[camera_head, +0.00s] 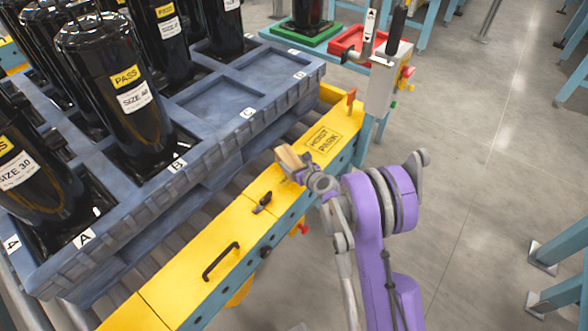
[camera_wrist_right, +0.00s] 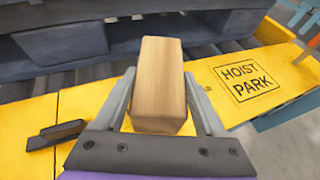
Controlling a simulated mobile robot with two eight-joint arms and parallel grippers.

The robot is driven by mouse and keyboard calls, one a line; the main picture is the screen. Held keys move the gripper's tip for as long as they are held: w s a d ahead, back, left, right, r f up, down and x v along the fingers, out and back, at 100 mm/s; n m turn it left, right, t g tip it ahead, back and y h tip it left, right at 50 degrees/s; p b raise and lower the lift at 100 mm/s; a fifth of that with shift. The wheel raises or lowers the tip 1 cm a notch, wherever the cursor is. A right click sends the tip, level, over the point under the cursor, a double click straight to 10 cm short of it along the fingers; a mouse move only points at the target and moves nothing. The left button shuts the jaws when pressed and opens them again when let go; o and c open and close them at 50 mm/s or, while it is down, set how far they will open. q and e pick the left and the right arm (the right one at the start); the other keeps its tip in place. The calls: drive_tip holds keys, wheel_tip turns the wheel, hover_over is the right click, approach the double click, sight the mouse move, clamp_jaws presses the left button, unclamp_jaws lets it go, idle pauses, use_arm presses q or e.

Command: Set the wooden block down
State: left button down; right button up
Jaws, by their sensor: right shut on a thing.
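The wooden block (camera_wrist_right: 160,84) is pale, light brown and box-shaped. In the right wrist view it sits upright between the two fingers of my right gripper (camera_wrist_right: 162,100), which is shut on it. In the head view the block (camera_head: 288,158) shows small at the tip of my right gripper (camera_head: 294,166), over the yellow rail (camera_head: 235,230) beside the pallet. I cannot tell whether the block touches the rail. My left gripper is not in view.
The blue pallet (camera_head: 215,142) holds several black compressors (camera_head: 118,90) with PASS labels. The HOIST PARK marking (camera_wrist_right: 246,79) lies right of the block. A dark latch-like piece (camera_head: 262,202) and a black handle (camera_head: 221,262) stand on the rail. A grey control box (camera_head: 382,85) rises behind.

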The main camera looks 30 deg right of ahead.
drive_tip(key=shift+f+b, duration=0.35)
drive_tip(key=shift+f, duration=1.45)
drive_tip(key=shift+f, duration=0.2)
drive_tip(key=o, duration=1.5)
drive_tip(key=shift+o, duration=0.2)
drive_tip(key=shift+r, duration=0.1)
